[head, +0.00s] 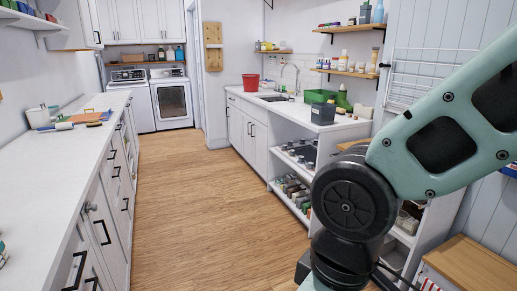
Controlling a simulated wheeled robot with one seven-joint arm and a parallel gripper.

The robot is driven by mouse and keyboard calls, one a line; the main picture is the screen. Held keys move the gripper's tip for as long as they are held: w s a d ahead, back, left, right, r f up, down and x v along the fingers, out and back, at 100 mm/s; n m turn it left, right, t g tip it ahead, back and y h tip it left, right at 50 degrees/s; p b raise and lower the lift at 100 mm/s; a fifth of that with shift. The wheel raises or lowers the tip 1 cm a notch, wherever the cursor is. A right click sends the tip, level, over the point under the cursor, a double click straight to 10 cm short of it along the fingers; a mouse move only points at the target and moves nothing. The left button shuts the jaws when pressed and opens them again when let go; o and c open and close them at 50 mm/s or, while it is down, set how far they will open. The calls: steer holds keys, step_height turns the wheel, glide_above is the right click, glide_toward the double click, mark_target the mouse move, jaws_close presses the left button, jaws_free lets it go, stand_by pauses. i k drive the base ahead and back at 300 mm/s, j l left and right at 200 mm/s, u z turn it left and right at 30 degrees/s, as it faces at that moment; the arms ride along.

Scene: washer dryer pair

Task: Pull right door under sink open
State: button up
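The sink (274,98) is set in the white counter along the right wall, with a tall faucet behind it. Below it is a white cabinet with black bar handles. The right door under the sink (260,148) looks shut, and its handle is near its left edge. The door to its left (245,133) also looks shut. My arm fills the right side of the head view and runs out at the right edge. My gripper is outside the picture, so its state and its distance from the door do not show.
Open shelves with bottles (296,190) stand right of the door, partly behind my arm. The wooden floor (195,200) is clear between the counters.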

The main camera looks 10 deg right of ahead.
mark_target(260, 131)
steer(key=i, duration=4.55)
steer(key=i+l+u, duration=0.2)
steer(key=i, duration=1.75)
steer(key=j, duration=0.1)
